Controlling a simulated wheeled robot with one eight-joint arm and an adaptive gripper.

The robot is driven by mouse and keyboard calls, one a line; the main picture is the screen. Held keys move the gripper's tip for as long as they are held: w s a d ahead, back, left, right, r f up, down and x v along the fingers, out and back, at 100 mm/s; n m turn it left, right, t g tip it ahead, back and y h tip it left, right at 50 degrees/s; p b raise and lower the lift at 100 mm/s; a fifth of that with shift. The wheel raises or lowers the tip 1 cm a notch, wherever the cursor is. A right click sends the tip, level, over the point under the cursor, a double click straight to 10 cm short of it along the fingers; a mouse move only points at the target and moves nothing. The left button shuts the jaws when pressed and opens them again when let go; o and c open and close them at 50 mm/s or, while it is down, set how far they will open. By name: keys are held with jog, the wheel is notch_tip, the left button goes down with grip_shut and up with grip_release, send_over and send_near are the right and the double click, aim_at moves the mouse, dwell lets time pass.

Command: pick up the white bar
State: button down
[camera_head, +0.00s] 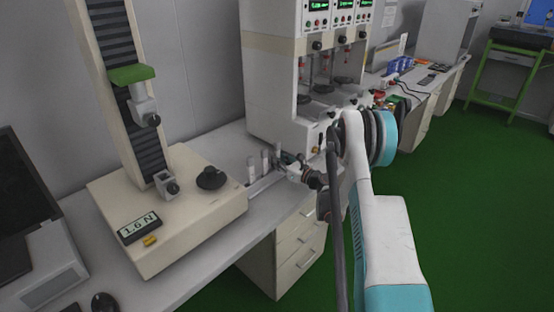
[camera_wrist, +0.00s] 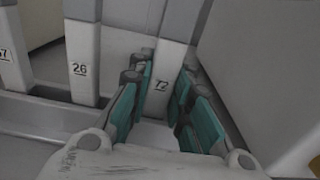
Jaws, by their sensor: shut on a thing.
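Several upright white bars with grey upper parts stand in a row in the wrist view. The bar marked 72 (camera_wrist: 178,28) is between the teal pads of my gripper (camera_wrist: 166,78). My gripper is shut on it, low down near the number. The bar marked 26 (camera_wrist: 82,65) stands to the left, apart from the fingers. Another bar (camera_wrist: 10,60), its number partly cut off, is at the left edge. In the head view my gripper (camera_head: 284,160) is at the right end of the row, beside the white bars (camera_head: 252,170). Whether the held bar's foot is clear of its support cannot be told.
A pale tray or rail (camera_wrist: 40,118) runs under the bars. A tall test stand with a 1.6 N display (camera_head: 139,228) is left of the row. A large white machine (camera_head: 272,95) stands close behind and right. Bare bench (camera_head: 225,150) lies between.

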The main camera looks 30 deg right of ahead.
jog(key=shift+r, duration=0.15)
notch_tip(320, 180, up, 20)
jog(key=p, duration=0.7)
dwell(0.5)
